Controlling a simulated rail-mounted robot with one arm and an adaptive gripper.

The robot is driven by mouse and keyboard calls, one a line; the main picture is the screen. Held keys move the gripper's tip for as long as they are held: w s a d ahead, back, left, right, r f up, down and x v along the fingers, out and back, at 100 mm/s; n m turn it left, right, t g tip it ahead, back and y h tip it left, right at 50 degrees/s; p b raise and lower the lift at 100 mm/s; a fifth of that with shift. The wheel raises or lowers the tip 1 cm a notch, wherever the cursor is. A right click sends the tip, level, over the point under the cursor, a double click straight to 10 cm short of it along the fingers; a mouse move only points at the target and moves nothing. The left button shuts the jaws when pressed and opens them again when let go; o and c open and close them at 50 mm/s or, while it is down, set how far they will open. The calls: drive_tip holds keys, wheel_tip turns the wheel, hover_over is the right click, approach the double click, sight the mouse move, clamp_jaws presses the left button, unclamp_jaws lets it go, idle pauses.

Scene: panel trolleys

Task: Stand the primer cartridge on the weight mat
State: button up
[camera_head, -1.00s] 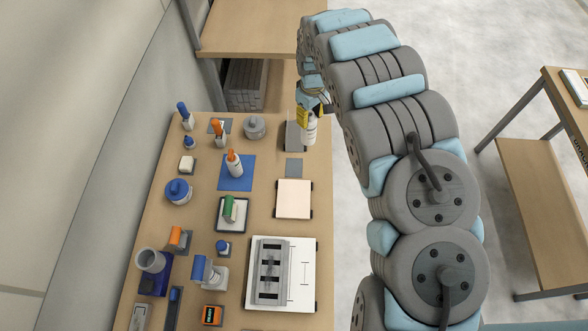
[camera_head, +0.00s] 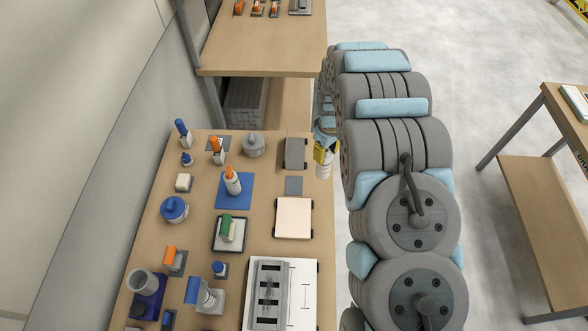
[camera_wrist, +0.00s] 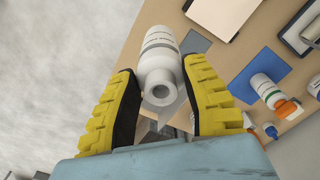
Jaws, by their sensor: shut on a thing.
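The white primer cartridge (camera_head: 324,168), printed with small text, hangs in my gripper (camera_head: 324,152) just off the table's right edge. In the wrist view the cartridge (camera_wrist: 160,60) is clasped between the two yellow fingers of my gripper (camera_wrist: 160,98), its narrow nozzle towards the camera. A small flat grey square mat (camera_head: 293,185) lies bare near the table's right edge, left of the cartridge; it also shows in the wrist view (camera_wrist: 194,42). No label shows which of these is the weight mat.
A blue mat (camera_head: 219,200) bears an orange-capped bottle (camera_head: 232,181). A pale pad (camera_head: 293,217) lies in front of the grey square. Other bottles and blocks fill the table's left side. A second trolley (camera_head: 262,42) stands behind; open floor lies right.

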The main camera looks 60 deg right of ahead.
drive_tip(key=w+a+f+p, duration=0.2)
drive_tip(key=w+f, duration=0.5)
drive_tip(key=w, duration=0.2)
drive_tip(key=shift+w+a+f, duration=0.15)
drive_tip(key=shift+w+f, duration=0.05)
drive_tip(key=shift+f, duration=0.2)
drive_tip(key=shift+w+f, duration=0.1)
drive_tip(key=shift+f, duration=1.6)
drive_tip(key=shift+w+f, duration=0.1)
drive_tip(key=shift+f, duration=0.1)
drive_tip(key=o, duration=1.1)
drive_tip(key=shift+o, duration=0.2)
